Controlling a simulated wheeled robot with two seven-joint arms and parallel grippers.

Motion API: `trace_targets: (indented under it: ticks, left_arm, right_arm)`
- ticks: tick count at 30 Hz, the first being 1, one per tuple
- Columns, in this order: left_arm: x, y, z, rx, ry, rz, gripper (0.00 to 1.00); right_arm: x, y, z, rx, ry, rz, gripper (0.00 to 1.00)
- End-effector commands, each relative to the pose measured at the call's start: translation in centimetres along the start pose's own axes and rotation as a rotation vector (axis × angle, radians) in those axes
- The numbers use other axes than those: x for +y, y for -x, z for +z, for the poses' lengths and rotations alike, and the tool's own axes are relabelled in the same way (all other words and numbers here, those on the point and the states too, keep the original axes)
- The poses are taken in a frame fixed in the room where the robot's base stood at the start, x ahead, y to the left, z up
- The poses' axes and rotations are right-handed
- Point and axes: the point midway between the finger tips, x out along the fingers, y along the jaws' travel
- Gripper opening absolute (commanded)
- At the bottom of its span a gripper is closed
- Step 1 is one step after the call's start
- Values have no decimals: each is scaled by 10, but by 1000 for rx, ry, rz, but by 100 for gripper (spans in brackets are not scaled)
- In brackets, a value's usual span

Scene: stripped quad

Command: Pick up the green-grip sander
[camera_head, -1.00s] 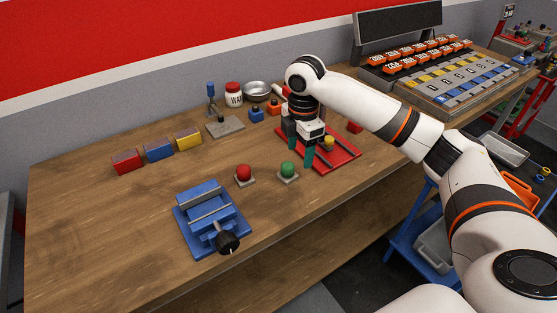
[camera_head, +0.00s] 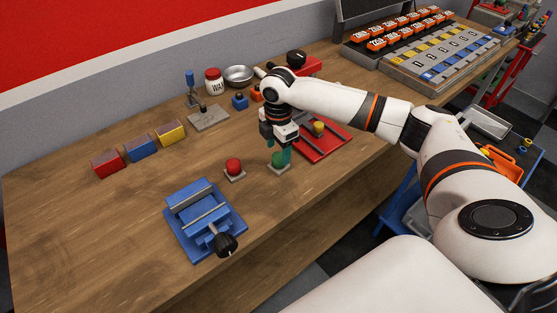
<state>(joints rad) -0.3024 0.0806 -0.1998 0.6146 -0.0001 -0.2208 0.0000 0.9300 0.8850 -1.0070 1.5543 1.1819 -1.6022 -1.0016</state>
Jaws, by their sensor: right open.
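The green-grip sander (camera_head: 278,170) stands on the wooden bench, a green round grip on a small grey square base. My right gripper (camera_head: 279,157) points down over it, with its teal fingers at the sides of the green grip. The jaws are open. The fingers and gripper body hide much of the grip, and I cannot tell whether a finger touches it. My left gripper is not in view.
A red-grip sander (camera_head: 234,166) stands just left of the green one. A blue vise (camera_head: 205,217) is nearer the front edge. A red tray (camera_head: 330,145) lies to the right. Red, blue and yellow bins (camera_head: 142,149) stand at the back left.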

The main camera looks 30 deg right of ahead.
Motion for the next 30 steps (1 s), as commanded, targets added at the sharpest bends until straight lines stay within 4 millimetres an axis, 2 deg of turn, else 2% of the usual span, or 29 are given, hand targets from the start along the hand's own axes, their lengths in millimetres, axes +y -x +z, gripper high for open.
trace_targets:
  ticks: [2,6,14,15,17,24,30]
  left_arm:
    - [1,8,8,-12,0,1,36]
    - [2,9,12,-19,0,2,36]
    - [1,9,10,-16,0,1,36]
    - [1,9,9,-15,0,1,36]
    - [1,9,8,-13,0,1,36]
    - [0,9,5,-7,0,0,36]
    - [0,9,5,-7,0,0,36]
  right_arm:
    - [1,-11,2,1,0,4,61]
    - [0,-29,2,1,0,2,61]
    - [0,-33,2,0,1,-1,61]
    - [0,-33,2,0,1,-1,59]
    - [0,-33,2,1,1,-1,50]
    - [0,-33,2,1,0,-1,12]
    - [0,-32,2,1,0,-1,12]
